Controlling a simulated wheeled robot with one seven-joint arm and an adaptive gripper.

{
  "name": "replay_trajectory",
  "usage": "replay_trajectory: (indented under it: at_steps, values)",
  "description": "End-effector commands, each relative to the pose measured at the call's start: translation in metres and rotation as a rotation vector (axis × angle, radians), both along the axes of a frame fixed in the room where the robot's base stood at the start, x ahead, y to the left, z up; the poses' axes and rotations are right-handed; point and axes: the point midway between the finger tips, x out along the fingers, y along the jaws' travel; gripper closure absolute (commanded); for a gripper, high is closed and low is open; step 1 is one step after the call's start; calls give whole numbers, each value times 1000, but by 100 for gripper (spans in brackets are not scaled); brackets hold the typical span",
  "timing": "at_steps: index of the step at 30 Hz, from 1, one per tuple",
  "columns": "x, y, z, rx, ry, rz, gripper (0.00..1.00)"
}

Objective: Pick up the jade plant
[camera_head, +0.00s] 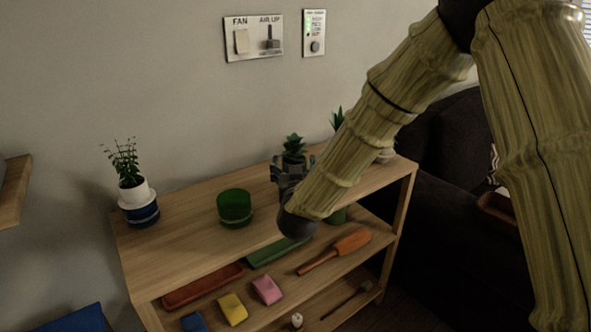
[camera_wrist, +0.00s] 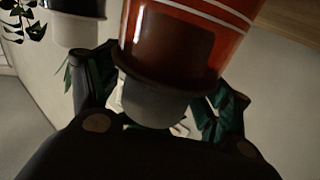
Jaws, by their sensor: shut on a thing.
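My gripper (camera_head: 291,180) is over the shelf top, shut on a potted plant. Dark green pointed leaves (camera_head: 293,147) show just above the fingers in the head view; the fingers hide its pot there. In the wrist view an orange-red pot with pale stripes (camera_wrist: 190,35) and a grey end (camera_wrist: 150,102) sits between the gripper's fingers (camera_wrist: 155,112). I cannot tell whether it is clear of the shelf. Another plant with small rounded leaves (camera_head: 124,162) stands at the shelf's left end in a white and blue pot (camera_head: 139,206). Which one is the jade plant is not certain.
The wooden shelf (camera_head: 185,215) also bears a green pot (camera_head: 234,207). Another plant (camera_head: 337,118) is partly behind my arm. A lower board holds a green tray (camera_head: 279,251), an orange-handled tool (camera_head: 340,248) and coloured blocks (camera_head: 267,290). A dark sofa (camera_head: 440,240) stands right.

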Motion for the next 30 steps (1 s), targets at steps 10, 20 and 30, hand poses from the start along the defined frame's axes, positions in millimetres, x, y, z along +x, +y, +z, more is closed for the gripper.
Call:
replay_trajectory:
  at_steps: [10,20,30]
  values:
    - [0,0,22,0,-3,0,35]
    - [-38,-3,39,-1,1,1,35]
    - [-114,-11,46,-2,0,1,35]
